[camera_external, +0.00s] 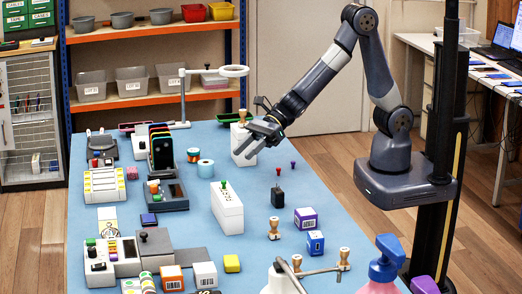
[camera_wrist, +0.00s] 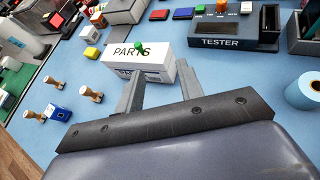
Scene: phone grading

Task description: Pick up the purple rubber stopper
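In the wrist view my gripper (camera_wrist: 160,68) is also open, pointing toward a white PARTS box (camera_wrist: 155,70) with a green stopper (camera_wrist: 140,48) on top. I make out no purple stopper there.
The white box (camera_external: 228,210) stands in the table's middle. A white block (camera_external: 240,155) stands just below my gripper. A black weight-like piece (camera_external: 277,197) and wooden stamps (camera_external: 274,230) are nearer the front. A blue tape roll (camera_external: 206,168) is at left.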

